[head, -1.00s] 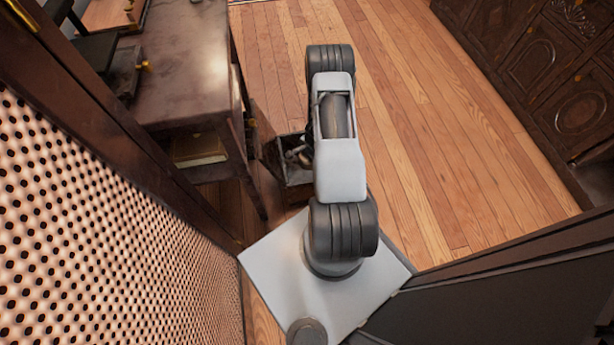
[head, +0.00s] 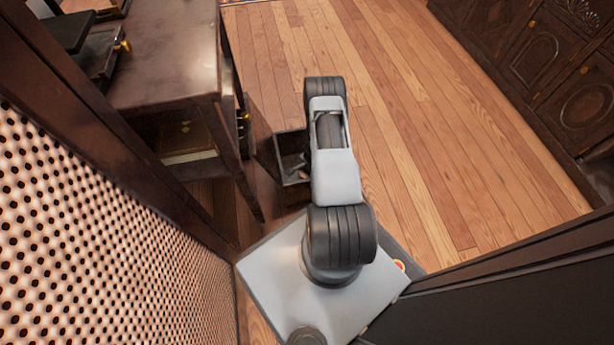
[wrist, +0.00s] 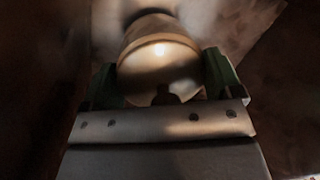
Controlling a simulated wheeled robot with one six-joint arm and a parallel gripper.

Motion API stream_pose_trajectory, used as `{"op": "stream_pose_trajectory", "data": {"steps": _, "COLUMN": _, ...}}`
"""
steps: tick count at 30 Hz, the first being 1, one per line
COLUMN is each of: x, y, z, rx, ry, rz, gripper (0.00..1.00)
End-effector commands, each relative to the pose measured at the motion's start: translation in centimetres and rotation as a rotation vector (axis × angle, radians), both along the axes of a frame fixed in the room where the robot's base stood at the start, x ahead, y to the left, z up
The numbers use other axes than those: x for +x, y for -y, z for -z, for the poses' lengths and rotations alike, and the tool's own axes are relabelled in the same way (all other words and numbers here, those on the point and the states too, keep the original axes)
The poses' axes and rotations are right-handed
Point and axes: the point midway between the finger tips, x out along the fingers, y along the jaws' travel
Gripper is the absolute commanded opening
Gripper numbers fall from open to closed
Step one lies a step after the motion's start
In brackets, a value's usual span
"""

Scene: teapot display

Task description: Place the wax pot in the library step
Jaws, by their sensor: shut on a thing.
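In the wrist view, my gripper (wrist: 160,78) has its green fingers closed on both sides of a round, glossy, pale brownish pot (wrist: 158,58), which I take to be the wax pot. The picture is dark and blurred, so its far end is unclear. In the head view my arm hides the gripper and the pot. A dark open box-like wooden piece (head: 283,150) stands on the floor just left of my arm. It may be the library step, but I cannot tell for sure. Part of its inside is hidden behind my arm.
A dark wooden table (head: 180,60) with a lower shelf holding a book (head: 187,140) stands at the left. A perforated panel (head: 100,230) is close on the left. A carved dark cabinet (head: 560,75) lines the right. The wooden floor (head: 430,130) between is clear.

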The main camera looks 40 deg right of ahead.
Motion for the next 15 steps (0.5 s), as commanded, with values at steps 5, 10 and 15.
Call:
{"op": "stream_pose_trajectory", "data": {"steps": 5, "x": 0.1, "y": 0.0, "z": 2.1, "rx": -0.001, "ry": 0.001, "rz": -0.002, "gripper": 0.4}}
{"op": "stream_pose_trajectory", "data": {"steps": 10, "x": 0.1, "y": 0.0, "z": 2.0, "rx": -0.001, "ry": 0.001, "rz": -0.002, "gripper": 0.4}}
{"op": "stream_pose_trajectory", "data": {"steps": 15, "x": 0.1, "y": 0.0, "z": 2.2, "rx": 0.0, "ry": 0.001, "rz": -0.002, "gripper": 0.4}}
